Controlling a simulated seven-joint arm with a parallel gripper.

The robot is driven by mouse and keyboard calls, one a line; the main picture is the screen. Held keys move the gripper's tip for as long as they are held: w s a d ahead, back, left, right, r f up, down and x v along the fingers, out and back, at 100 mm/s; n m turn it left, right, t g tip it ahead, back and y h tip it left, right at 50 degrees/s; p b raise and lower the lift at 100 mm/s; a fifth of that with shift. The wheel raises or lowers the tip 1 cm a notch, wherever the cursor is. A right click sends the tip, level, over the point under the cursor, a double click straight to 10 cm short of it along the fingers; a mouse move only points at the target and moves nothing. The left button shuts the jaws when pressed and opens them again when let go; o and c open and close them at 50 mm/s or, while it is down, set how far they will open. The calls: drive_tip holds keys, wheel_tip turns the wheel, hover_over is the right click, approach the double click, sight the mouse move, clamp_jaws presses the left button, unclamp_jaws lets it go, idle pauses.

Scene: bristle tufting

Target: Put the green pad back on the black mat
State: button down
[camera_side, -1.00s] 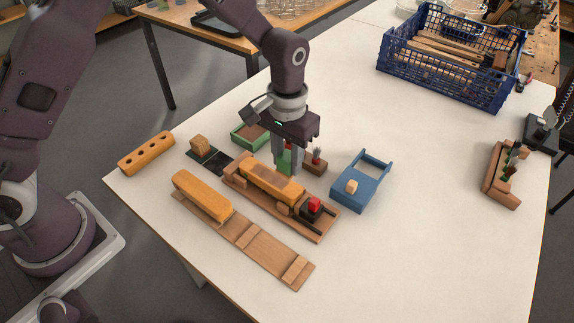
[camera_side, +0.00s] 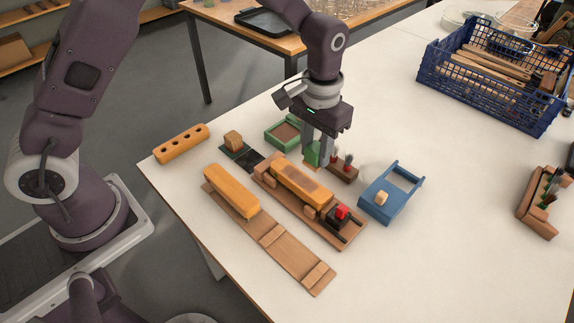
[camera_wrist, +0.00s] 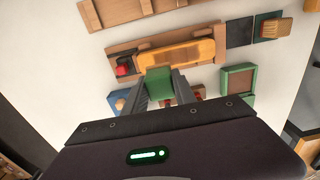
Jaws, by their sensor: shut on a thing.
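My gripper (camera_side: 318,155) is shut on the green pad (camera_side: 312,154), which sits between its fingertips just behind the long orange block. The pad also shows in the wrist view (camera_wrist: 160,82), partly covered by the fingers. The black mat (camera_side: 251,161) lies on the table to the left of the gripper. It looks like dark squares side by side; a small wooden block (camera_side: 233,141) stands on its far left part, and the near right square is bare. In the wrist view the mat (camera_wrist: 238,32) is at upper right.
A wooden fixture (camera_side: 325,230) with the orange block (camera_side: 301,182) and a red piece lies in front of the gripper. A green-rimmed tray (camera_side: 270,133) is behind, left. A wooden holder with dark tufts (camera_side: 344,174) and a blue tray (camera_side: 378,208) are right.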

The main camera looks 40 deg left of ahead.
drive_tip(key=a+f, duration=0.2)
drive_tip(key=a, duration=1)
hover_over(251, 160)
wheel_tip(251, 160, down, 11)
drive_tip(key=shift+s+r, duration=0.1)
drive_tip(key=shift+s, duration=0.05)
drive_tip(key=shift+f, duration=0.4)
drive_tip(key=shift+f, duration=0.1)
drive_tip(key=c, duration=1)
unclamp_jaws()
